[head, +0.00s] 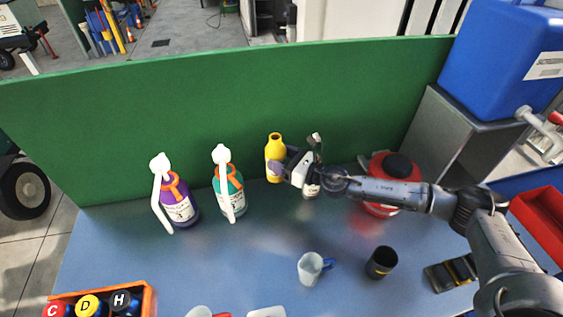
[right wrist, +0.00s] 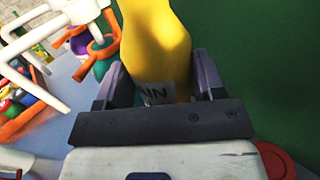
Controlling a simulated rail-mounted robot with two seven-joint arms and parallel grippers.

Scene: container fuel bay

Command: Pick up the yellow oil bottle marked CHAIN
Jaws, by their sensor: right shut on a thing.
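The yellow oil bottle (head: 274,155) stands on the blue table in front of the green back panel, in the middle of the head view. In the right wrist view the yellow bottle (right wrist: 156,45) fills the space between the fingers, and part of a label reading "IN" shows. My right gripper (head: 280,168) reaches it from the right and is shut on its body; the fingers (right wrist: 155,80) lie on both sides of it. I cannot tell whether the bottle is lifted. My left gripper is not in view.
Purple (head: 178,203) and teal (head: 229,192) pump bottles stand left of the yellow bottle. A mug (head: 311,268), black cup (head: 381,262) and orange crate (head: 149,300) are nearer the front.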

